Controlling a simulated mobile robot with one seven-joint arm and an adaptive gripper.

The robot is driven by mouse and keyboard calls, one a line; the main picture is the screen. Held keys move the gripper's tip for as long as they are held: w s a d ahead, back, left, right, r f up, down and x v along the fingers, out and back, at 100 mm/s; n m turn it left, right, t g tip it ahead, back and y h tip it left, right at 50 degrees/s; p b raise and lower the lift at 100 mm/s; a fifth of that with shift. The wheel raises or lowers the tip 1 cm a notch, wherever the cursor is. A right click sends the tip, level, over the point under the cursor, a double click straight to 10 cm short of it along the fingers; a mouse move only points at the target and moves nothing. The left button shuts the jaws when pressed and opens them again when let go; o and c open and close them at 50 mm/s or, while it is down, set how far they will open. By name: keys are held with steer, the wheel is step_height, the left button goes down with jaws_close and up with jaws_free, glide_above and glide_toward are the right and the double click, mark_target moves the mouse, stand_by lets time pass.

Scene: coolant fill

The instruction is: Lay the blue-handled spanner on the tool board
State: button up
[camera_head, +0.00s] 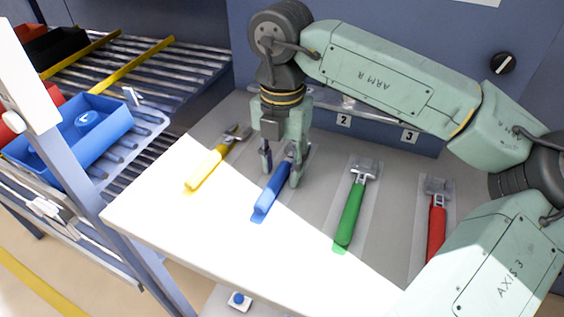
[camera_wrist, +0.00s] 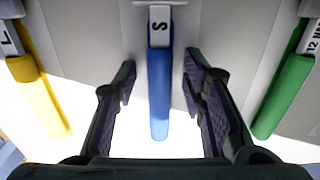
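The blue-handled spanner (camera_head: 272,192) lies on the tool board (camera_head: 318,215), between the yellow and green ones, its handle towards the front edge. My gripper (camera_head: 281,172) points down over it, near where handle and head meet. In the wrist view the blue handle (camera_wrist: 159,95) runs between the two fingers of my gripper (camera_wrist: 159,78), with a clear gap on each side. The fingers are open and apart from it. The spanner's head is mostly hidden behind my gripper in the head view.
A yellow-handled spanner (camera_head: 207,169) lies to the left, a green-handled one (camera_head: 350,212) and a red-handled one (camera_head: 436,229) to the right. A blue bin (camera_head: 100,140) stands on the roller rack (camera_head: 150,75) at the left. The board's front strip is bare.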

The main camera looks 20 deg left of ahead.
mark_target(282, 169)
step_height(282, 169, up, 12)
steer(key=b, duration=0.1)
steer(key=shift+b, duration=0.3)
steer(key=shift+s, duration=0.1)
stand_by(0.3)
